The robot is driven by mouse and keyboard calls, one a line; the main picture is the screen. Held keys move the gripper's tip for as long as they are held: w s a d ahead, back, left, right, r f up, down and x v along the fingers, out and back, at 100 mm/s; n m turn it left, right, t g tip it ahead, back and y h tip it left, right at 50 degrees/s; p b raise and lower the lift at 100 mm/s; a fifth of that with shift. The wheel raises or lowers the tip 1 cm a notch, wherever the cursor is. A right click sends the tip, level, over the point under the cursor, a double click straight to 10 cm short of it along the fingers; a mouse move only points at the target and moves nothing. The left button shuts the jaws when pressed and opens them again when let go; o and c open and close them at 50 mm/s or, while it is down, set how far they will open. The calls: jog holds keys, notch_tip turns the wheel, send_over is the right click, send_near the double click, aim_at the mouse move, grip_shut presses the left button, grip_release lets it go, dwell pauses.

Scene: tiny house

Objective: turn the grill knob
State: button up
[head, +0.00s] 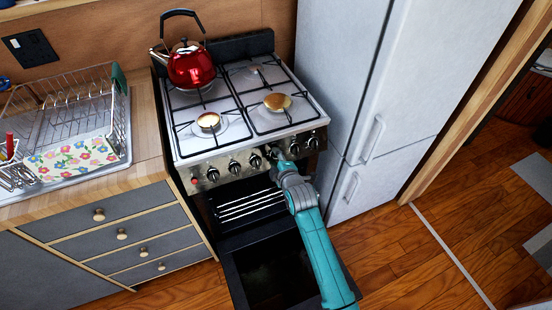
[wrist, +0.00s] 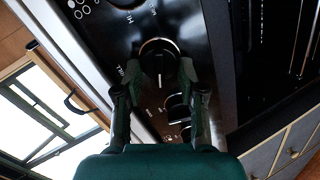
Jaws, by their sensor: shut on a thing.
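The grill knob (wrist: 158,58), round and black with a pale pointer line, sits on the dark, glossy control panel (wrist: 215,40) in the wrist view. My gripper (wrist: 158,76) is shut on it, one finger on each side. In the head view my gripper (head: 276,158) reaches the panel right of the middle and hides the held knob. Other knobs show on the stove front (head: 223,171), to the left and right of my gripper. Further knobs (wrist: 178,108) show partly behind my fingers in the wrist view.
The oven door (head: 270,275) hangs open below my arm, with a wire rack (head: 250,206) inside. A red kettle (head: 190,68) stands on the back left of the hob. A fridge (head: 335,85) stands close on the right, drawers (head: 125,235) on the left.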

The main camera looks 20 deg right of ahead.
jog(key=o, duration=1.1)
jog(key=shift+o, duration=0.2)
jog(key=v, duration=1.2)
